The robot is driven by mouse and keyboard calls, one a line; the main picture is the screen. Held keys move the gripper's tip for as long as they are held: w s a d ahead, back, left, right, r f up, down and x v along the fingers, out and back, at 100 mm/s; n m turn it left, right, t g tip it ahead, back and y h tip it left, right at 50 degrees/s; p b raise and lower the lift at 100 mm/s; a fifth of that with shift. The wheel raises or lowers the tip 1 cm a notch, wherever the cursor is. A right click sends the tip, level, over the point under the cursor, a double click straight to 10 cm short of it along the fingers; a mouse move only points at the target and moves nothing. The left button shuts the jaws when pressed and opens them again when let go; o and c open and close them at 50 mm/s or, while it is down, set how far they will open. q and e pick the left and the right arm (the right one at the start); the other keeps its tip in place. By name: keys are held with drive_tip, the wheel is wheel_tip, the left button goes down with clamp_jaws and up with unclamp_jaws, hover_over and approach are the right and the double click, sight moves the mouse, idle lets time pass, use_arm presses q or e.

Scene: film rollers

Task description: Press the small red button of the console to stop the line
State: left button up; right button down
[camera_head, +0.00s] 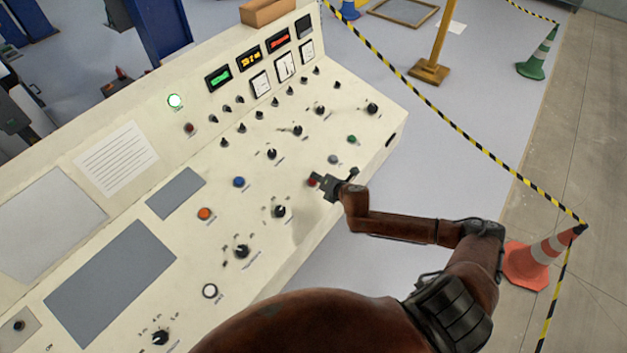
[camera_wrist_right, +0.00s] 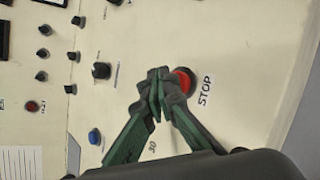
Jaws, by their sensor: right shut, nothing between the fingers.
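The console (camera_head: 130,215) has a sloped cream panel. A red button (camera_head: 313,182) near its right edge shows just left of my right gripper (camera_head: 326,186). In the right wrist view this red button (camera_wrist_right: 185,80) sits beside a STOP label. The closed fingertips of my right gripper (camera_wrist_right: 160,82) cover its left edge in that view. The fingers are shut and empty; whether they touch the button or hover above it, I cannot tell. A smaller dark red round part (camera_head: 189,128) is farther up the panel, also in the wrist view (camera_wrist_right: 31,106). My left gripper is out of view.
A blue button (camera_head: 239,182), an orange button (camera_head: 204,214), a green button (camera_head: 351,139) and several black knobs surround the area. Striped tape (camera_head: 455,127) and a cone (camera_head: 535,262) stand right of the console.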

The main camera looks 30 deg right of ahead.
drive_tip(key=shift+f, duration=0.2)
idle(0.5)
drive_tip(key=shift+f, duration=0.25)
drive_tip(key=shift+w+a+f, duration=0.1)
drive_tip(key=shift+w+f, duration=0.05)
drive_tip(key=shift+f, duration=0.35)
idle(0.6)
idle(0.4)
drive_tip(key=shift+s+r+p, duration=0.2)
drive_tip(key=shift+r+p, duration=0.65)
drive_tip(key=shift+r, duration=0.05)
drive_tip(key=r+p, duration=0.3)
drive_tip(key=s+r+p, duration=0.1)
drive_tip(key=r+p, duration=0.1)
drive_tip(key=shift+d, duration=0.35)
